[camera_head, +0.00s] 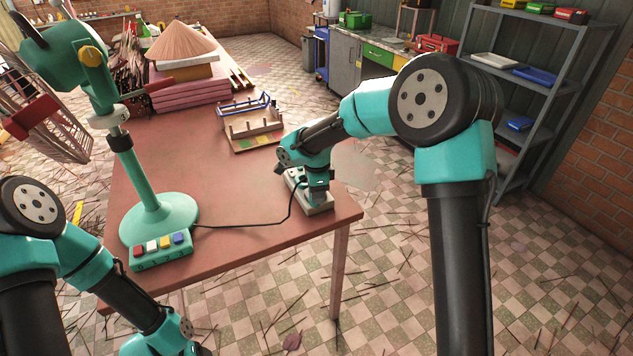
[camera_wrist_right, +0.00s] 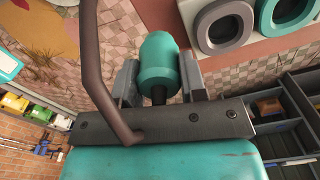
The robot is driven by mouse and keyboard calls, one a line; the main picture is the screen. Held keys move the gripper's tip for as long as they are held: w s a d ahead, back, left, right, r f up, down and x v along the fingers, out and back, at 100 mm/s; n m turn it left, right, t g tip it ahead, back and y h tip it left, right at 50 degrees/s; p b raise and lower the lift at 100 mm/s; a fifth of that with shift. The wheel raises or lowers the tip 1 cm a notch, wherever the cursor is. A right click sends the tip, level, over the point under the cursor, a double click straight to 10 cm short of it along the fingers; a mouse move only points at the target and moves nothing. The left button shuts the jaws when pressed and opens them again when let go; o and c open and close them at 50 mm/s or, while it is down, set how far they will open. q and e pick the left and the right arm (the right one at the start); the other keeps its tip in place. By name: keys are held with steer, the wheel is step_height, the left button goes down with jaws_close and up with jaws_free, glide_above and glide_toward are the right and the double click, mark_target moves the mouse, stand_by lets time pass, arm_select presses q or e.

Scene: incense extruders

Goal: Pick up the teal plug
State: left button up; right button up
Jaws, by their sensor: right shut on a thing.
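The teal plug (camera_wrist_right: 160,62) is between the two grey fingers of my right gripper (camera_wrist_right: 160,82) in the right wrist view. The fingers are shut on it. A dark cable (camera_wrist_right: 95,70) loops past the left side of the gripper. In the head view my right gripper (camera_head: 312,192) is low over a pale socket block (camera_head: 318,209) near the table's right corner. My own wrist hides the plug there. My left arm is at the lower left of the head view, and its fingers are outside the frame.
A teal stand (camera_head: 160,218) with a box of coloured buttons (camera_head: 160,251) is on the left of the red table (camera_head: 235,180). The black cable (camera_head: 245,226) runs from it towards my right gripper. A wooden rack (camera_head: 250,125) stands behind. The table's middle is clear.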

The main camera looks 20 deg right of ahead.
steer(key=s+a, duration=0.2)
steer(key=s, duration=0.5)
steer(key=shift+s+r, duration=0.25)
steer(key=shift+r, duration=0.1)
